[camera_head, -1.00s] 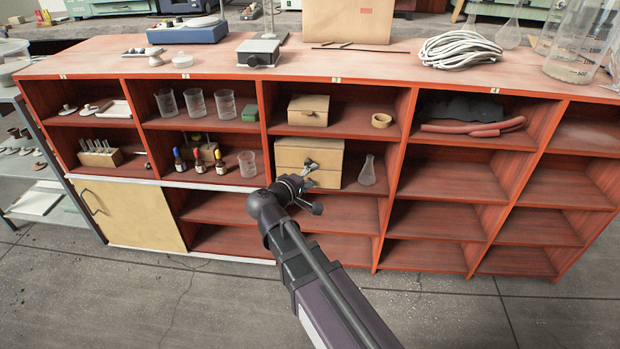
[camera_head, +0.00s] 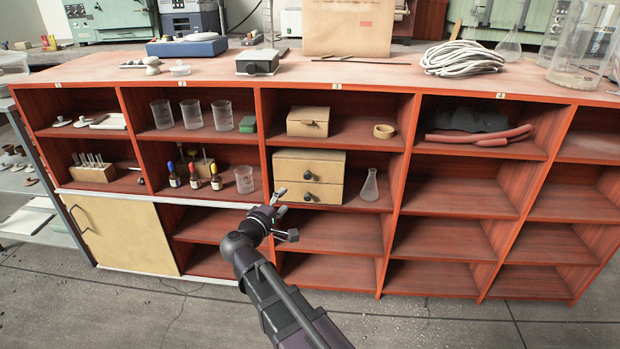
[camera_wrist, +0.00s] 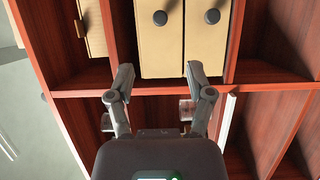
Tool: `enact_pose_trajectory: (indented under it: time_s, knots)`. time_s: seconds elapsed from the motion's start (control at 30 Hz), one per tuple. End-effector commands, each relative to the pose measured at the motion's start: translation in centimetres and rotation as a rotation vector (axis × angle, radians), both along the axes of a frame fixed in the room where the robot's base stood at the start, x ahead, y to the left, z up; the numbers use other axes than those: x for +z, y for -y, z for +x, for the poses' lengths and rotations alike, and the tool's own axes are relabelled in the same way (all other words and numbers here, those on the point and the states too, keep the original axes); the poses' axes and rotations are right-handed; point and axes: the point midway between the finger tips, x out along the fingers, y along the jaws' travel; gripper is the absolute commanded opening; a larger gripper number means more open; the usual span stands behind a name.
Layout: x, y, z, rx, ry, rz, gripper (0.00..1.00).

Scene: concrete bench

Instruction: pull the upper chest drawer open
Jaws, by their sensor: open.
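The pale wooden chest (camera_head: 334,178) stands in a shelf compartment, with two drawers that look closed. The upper drawer (camera_head: 285,164) has a dark round knob (camera_head: 307,175); the lower drawer (camera_head: 332,192) has a similar one. The wrist view is turned sideways: the upper drawer (camera_wrist: 160,50) is on the left there, the lower drawer (camera_wrist: 205,45) on the right. My gripper (camera_head: 283,202) is open and empty, low and left of the knobs in the head view. In the wrist view its fingertips (camera_wrist: 160,73) are spread below both knobs in the picture, apart from them.
A glass flask (camera_head: 369,186) stands right of the chest. A small wooden box (camera_head: 307,122) sits on the shelf above. Upright dividers flank the chest compartment. Bottles (camera_head: 194,176) and a beaker (camera_head: 244,180) stand in the compartment to the left. The compartments below the chest are empty.

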Motion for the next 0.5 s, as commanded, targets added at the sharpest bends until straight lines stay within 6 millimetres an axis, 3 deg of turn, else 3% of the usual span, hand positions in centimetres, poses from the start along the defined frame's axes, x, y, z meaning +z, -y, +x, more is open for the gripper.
enact_pose_trajectory:
  time_s: [0.27, 0.5]
  knots:
    - [0.0, 0.3, 0.8, -0.001, -0.001, 0.000, 0.68]
    - [0.0, 1.3, 2.9, -0.002, 0.000, 0.001, 0.68]
